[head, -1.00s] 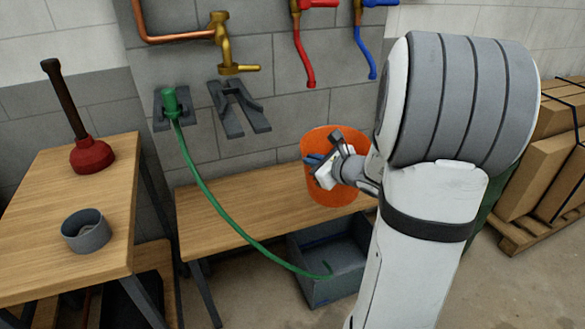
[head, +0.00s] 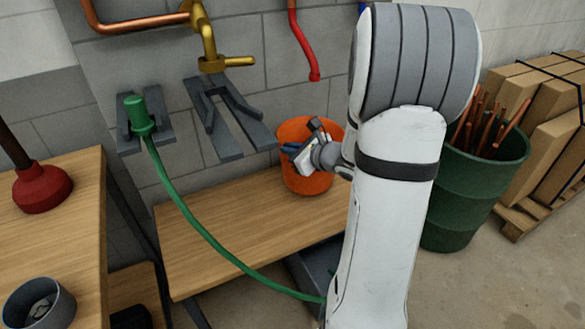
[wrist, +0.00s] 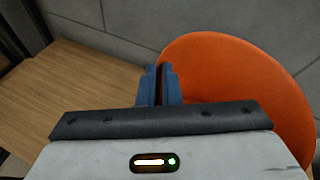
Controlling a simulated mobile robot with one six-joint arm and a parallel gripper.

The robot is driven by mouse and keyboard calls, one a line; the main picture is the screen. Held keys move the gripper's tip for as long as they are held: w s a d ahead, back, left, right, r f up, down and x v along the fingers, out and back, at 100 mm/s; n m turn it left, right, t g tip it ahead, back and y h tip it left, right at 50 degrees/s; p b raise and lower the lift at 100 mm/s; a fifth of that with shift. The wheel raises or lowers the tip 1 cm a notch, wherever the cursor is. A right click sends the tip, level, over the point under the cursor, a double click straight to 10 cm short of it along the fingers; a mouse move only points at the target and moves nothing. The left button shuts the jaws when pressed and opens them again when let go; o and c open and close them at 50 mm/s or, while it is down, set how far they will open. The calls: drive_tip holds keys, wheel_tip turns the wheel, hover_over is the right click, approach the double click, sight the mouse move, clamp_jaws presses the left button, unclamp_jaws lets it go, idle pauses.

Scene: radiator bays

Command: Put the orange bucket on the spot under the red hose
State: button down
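The orange bucket (head: 306,183) is upright at the back of the wooden bench, against the grey wall in the picture. My gripper (head: 290,148) is at its left rim. In the wrist view, the two blue fingers (wrist: 160,86) are close together, with the edge of the orange bucket (wrist: 235,75) between them. The red hose (head: 301,45) hangs from above, its open end over the bucket in the picture. I cannot tell whether the bucket touches the bench. No marked spot is visible; the bucket and my arm hide part of the bench.
A wooden bench (head: 215,225) has clear room left of the bucket. A green hose (head: 190,215) crosses its front. A brass tap (head: 208,45) and grey wall brackets (head: 230,118) are behind. A side table (head: 75,235) holds a plunger (head: 42,186). A green barrel (head: 465,195) stands right.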

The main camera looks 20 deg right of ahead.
wheel_tip(320, 180, down, 4)
drive_tip(key=shift+s+f+b, duration=0.1)
drive_tip(key=shift+b, duration=0.55)
drive_tip(key=c, duration=1.6)
unclamp_jaws()
